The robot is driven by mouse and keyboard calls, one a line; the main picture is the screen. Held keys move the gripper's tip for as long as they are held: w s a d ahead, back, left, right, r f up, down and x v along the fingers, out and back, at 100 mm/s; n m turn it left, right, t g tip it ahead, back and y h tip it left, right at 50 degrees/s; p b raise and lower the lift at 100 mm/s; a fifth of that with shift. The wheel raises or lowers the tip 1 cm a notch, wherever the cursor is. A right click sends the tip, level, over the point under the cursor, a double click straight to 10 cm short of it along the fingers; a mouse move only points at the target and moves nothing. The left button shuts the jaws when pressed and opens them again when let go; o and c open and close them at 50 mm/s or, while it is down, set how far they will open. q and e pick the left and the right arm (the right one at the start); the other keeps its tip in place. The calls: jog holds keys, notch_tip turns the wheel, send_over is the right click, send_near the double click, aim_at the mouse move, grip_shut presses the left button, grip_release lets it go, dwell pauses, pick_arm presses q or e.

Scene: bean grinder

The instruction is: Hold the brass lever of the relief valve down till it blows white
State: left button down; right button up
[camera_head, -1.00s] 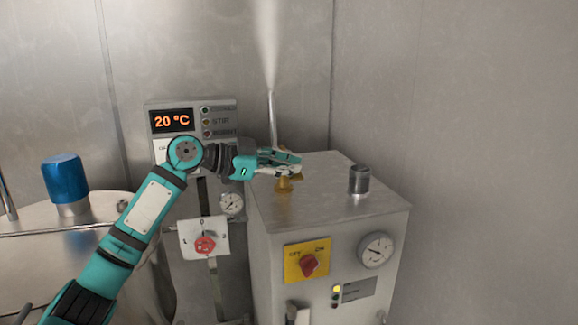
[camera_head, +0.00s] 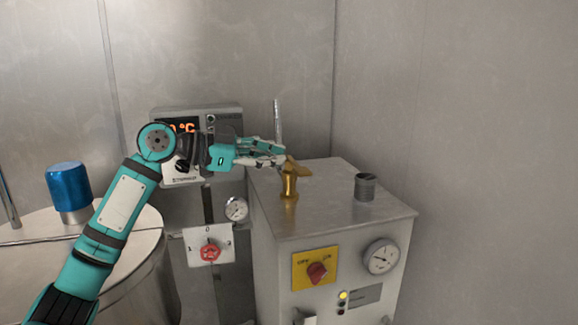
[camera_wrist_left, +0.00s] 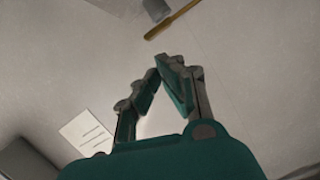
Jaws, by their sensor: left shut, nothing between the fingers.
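The relief valve (camera_head: 289,186) is a brass post on top of the grey steel box, with its brass lever (camera_head: 298,168) at its head. A thin steel pipe (camera_head: 277,122) rises behind it, and no plume shows above the pipe. My left gripper (camera_head: 283,153) is shut and empty, just above and left of the lever in the head view; whether it touches the lever I cannot tell. In the left wrist view the fingers (camera_wrist_left: 160,68) come together, and the brass lever (camera_wrist_left: 172,20) lies beyond them, apart from the tips. My right gripper is not in view.
The steel box (camera_head: 345,225) carries a dark cap (camera_head: 365,187), a red switch on a yellow plate (camera_head: 316,272) and a gauge (camera_head: 381,257). Behind my arm stands a panel with an orange display (camera_head: 184,127). A lidded vessel with a blue motor (camera_head: 68,187) is at left.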

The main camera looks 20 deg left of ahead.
pick_arm(q)
jog(key=v, duration=0.4)
jog(key=shift+r+b, duration=0.1)
jog(key=shift+b, duration=0.25)
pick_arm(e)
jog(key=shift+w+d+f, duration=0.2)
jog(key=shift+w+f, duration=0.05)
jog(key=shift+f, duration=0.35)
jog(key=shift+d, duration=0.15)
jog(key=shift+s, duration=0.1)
